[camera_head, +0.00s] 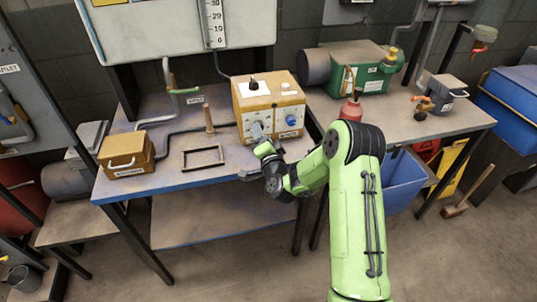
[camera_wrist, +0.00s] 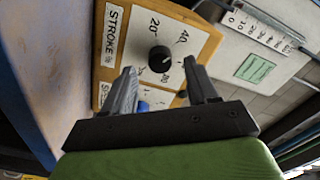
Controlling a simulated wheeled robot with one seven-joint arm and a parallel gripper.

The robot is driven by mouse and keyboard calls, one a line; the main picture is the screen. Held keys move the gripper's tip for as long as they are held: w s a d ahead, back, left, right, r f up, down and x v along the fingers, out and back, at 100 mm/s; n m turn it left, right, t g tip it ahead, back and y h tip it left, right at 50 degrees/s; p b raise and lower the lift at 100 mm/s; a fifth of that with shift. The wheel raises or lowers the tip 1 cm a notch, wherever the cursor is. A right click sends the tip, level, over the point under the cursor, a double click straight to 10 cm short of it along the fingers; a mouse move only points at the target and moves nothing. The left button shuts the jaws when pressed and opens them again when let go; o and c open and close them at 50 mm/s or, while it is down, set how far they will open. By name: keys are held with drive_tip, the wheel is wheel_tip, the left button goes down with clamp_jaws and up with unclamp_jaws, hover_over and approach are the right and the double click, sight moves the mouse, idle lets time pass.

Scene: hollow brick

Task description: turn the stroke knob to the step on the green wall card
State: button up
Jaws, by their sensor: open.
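The stroke knob (camera_wrist: 160,58) is black and round, on a white dial plate with 20 and 40 readable, beside a STROKE label (camera_wrist: 115,33). The plate is on a yellow-orange box (camera_head: 268,108). I cannot read the knob's pointer. The green wall card (camera_wrist: 254,68) shows at the upper right of the wrist view; its writing is too small to read. My gripper (camera_wrist: 158,66) is open, its fingers either side of the knob in the picture; no contact is visible. In the head view my gripper (camera_head: 262,148) is by the box's front.

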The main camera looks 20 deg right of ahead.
drive_tip(key=s+b, duration=0.6)
drive_tip(key=s, duration=0.7)
drive_tip(key=shift+f, duration=0.1)
